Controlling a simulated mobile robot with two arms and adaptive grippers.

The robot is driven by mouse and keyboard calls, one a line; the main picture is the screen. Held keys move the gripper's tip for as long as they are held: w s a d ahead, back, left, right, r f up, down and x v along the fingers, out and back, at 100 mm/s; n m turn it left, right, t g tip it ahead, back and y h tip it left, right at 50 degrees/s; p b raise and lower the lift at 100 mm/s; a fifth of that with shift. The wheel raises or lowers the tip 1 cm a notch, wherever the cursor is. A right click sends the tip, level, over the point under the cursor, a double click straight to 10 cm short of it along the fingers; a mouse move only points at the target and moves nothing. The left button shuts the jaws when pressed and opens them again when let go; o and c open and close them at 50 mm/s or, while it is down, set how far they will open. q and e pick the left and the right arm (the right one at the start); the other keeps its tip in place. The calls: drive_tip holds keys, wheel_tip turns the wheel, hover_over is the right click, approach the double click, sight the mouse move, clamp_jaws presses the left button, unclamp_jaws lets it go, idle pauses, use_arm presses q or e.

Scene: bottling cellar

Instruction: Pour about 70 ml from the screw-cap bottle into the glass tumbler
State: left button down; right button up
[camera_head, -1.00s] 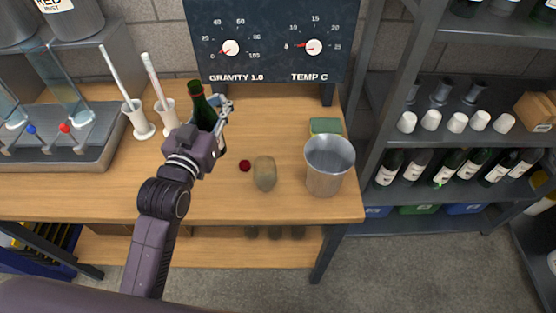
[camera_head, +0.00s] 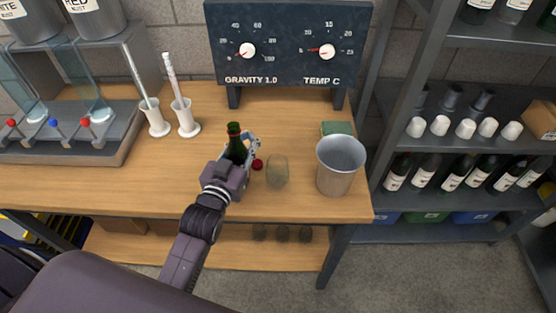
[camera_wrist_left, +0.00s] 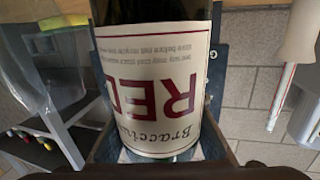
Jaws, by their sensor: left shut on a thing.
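My left gripper (camera_head: 245,152) is shut around the green screw-cap bottle (camera_head: 234,135). The bottle stands about upright in it, and its lower part is hidden behind the gripper. In the left wrist view the bottle's cream label (camera_wrist_left: 155,85) fills the middle, with large "RED" lettering upside down. The glass tumbler (camera_head: 277,172) stands on the bench just right of the gripper, apart from it. A small dark red cap (camera_head: 257,165) lies between the gripper and the tumbler. I cannot tell the tumbler's liquid level. My right gripper is not in view.
A metal bucket (camera_head: 340,168) stands right of the tumbler, with a green-yellow sponge (camera_head: 337,128) behind it. Two white-based cylinders (camera_head: 187,122) stand at the left, near a bottling rack (camera_head: 65,145). A gauge board (camera_head: 288,45) stands behind. Bench behind the bottle is clear.

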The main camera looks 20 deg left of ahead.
use_arm(q)
drive_tip(key=m, duration=0.3)
drive_tip(key=f+m+g+b, duration=0.1)
drive_tip(key=m, duration=0.2)
drive_tip(key=shift+d+f+g+y, duration=0.1)
drive_tip(key=shift+f+g+y, duration=0.1)
drive_tip(key=shift+g+y, duration=0.15)
drive_tip(key=m, duration=0.1)
drive_tip(key=a+f+m+y+b, duration=0.1)
drive_tip(key=a+f+m+g+b, duration=0.1)
drive_tip(key=m, duration=0.1)
drive_tip(key=shift+s+a+f, duration=0.2)
drive_tip(key=shift+s, duration=0.05)
drive_tip(key=shift+s+a+r+m+y+p, duration=0.1)
drive_tip(key=shift+a+r+m+y+p, duration=0.15)
drive_tip(key=shift+r+m, duration=0.2)
drive_tip(key=shift+s+a+r+m+y+p, duration=0.1)
drive_tip(key=shift+r+m+y+p, duration=0.25)
drive_tip(key=shift+r+m, duration=0.1)
drive_tip(key=shift+w+d+r+m+p, duration=0.1)
drive_tip(key=shift+r+m+p, duration=0.5)
drive_tip(key=shift+p, duration=0.6)
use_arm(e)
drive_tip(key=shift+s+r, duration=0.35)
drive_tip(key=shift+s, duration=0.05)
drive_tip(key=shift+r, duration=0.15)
